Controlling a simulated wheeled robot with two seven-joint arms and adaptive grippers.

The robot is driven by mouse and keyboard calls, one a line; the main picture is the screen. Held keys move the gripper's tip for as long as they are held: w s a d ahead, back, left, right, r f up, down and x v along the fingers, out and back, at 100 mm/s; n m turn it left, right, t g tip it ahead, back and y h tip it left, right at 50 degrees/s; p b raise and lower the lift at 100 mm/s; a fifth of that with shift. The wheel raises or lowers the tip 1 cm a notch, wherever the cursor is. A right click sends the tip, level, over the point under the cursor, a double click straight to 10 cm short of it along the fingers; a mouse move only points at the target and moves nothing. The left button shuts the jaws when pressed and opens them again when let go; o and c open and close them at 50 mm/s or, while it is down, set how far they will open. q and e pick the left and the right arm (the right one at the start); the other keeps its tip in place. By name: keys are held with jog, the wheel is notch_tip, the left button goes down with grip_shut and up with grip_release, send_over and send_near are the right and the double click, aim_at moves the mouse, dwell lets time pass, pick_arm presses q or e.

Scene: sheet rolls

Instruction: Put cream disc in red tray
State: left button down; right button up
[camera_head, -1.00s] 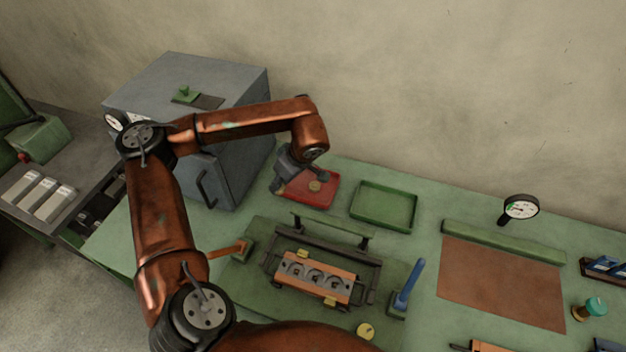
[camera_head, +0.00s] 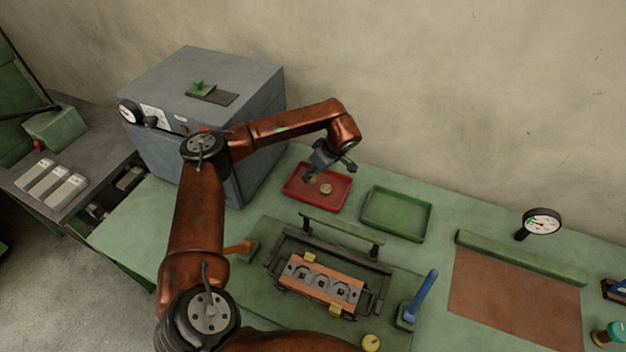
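A small cream disc (camera_head: 326,189) lies inside the red tray (camera_head: 300,198), a little right of its middle. The shallow tray stands at the back of the green bench, beside the grey cabinet. My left gripper (camera_head: 329,172) is over the tray's back part, above and apart from the disc. Its fingers look spread with nothing between them. It covers part of the tray's back rim. My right gripper is not in view.
An empty green tray (camera_head: 397,213) stands right of the red one. A fixture with an orange-edged block (camera_head: 320,284) and a blue-handled tool (camera_head: 420,298) is in front. A yellowish round piece (camera_head: 371,342) lies at the bottom. The grey cabinet (camera_head: 205,110) stands at left.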

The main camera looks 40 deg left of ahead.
aim_at(313, 179)
pick_arm(q)
notch_tip(313, 179, down, 3)
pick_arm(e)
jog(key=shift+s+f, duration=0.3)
pick_arm(q)
jog(key=shift+f, duration=0.1)
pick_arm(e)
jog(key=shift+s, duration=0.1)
pick_arm(q)
jog(key=c, duration=1.5)
grip_release()
jog(key=shift+o, duration=0.2)
jog(key=p+v, duration=0.1)
jog(key=v, duration=1.1)
jog(key=shift+p, duration=0.3)
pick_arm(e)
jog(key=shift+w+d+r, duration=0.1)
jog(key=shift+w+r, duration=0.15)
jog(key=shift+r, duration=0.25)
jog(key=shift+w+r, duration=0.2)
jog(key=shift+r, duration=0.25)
pick_arm(q)
jog(key=shift+r, duration=0.2)
